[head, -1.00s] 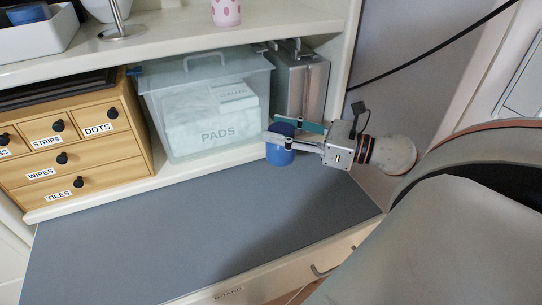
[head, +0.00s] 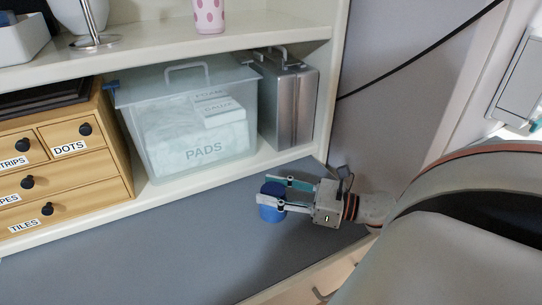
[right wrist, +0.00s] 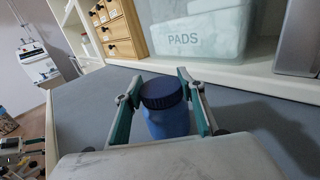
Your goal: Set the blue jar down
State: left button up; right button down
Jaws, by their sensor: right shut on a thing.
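The blue jar (head: 271,203) has a dark blue lid and is between the fingers of my right gripper (head: 286,194). In the right wrist view the jar (right wrist: 168,112) stands roughly upright between the two fingers of the gripper (right wrist: 160,88), which is shut on it. The jar is over the grey board (head: 190,245), in front of the lower shelf. I cannot tell whether its base touches the board.
The clear PADS box (head: 190,130) and a grey metal case (head: 291,105) stand on the lower shelf behind the jar. A wooden drawer unit (head: 70,165) stands at left. The board left of the jar is bare.

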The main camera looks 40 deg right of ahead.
jog(key=shift+f, duration=0.15)
jog(key=c, duration=1.3)
grip_release()
jog(key=shift+o, duration=0.2)
jog(key=shift+r, duration=0.35)
jog(key=v, duration=1.2)
jog(key=shift+f+b, duration=0.1)
jog(key=shift+b, duration=0.2)
